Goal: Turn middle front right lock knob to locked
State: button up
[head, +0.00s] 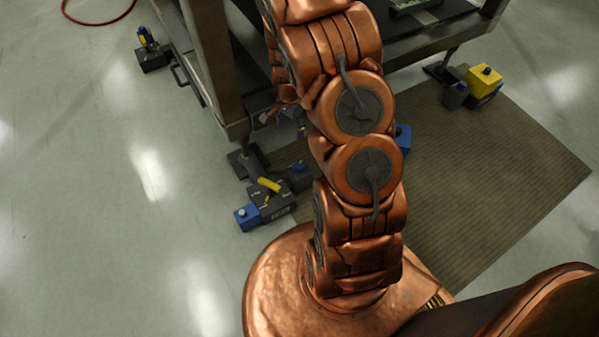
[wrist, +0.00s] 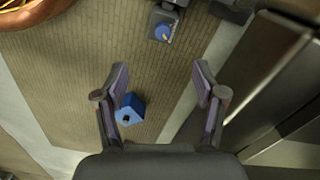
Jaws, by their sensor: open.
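My gripper (wrist: 160,72) is open and empty in the wrist view, its two fingers spread apart over the ribbed mat. A blue block (wrist: 131,107) with a small dark round part shows beside the left finger, which partly covers it. A grey fitting with a round blue knob (wrist: 163,31) lies beyond the fingertips, apart from them. In the head view, a dark lock unit (head: 277,191) with a yellow bar and a blue block (head: 247,217) sits by the near table foot. I cannot tell which knob is the middle front right one, nor its setting.
A heavy metal table (head: 217,70) stands behind my arm. More floor units stand at its feet, one with a yellow block (head: 483,78) at right and a dark one (head: 152,53) at left. A brown mat (head: 490,170) covers the floor at right. Open floor lies left.

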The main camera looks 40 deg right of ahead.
aim_at(300, 165)
jog(key=d+f+m+b, duration=0.1)
jog(key=f+b, duration=0.1)
jog(key=f, duration=0.4)
jog(key=d+f+m+b, duration=0.1)
jog(key=d+f+b, duration=0.1)
jog(key=f, duration=0.4)
jog(key=w+d+f+m+b, duration=0.1)
jog(key=f+b, duration=0.1)
jog(key=f, duration=0.5)
jog(key=shift+w+d+f, duration=0.1)
jog(key=shift+d, duration=0.1)
jog(key=shift+m, duration=0.3)
jog(key=shift+d+f+b, duration=0.1)
jog(key=shift+f+b, duration=1.45)
jog(key=shift+f, duration=2.6)
jog(key=shift+r, duration=0.1)
jog(key=c, duration=1.1)
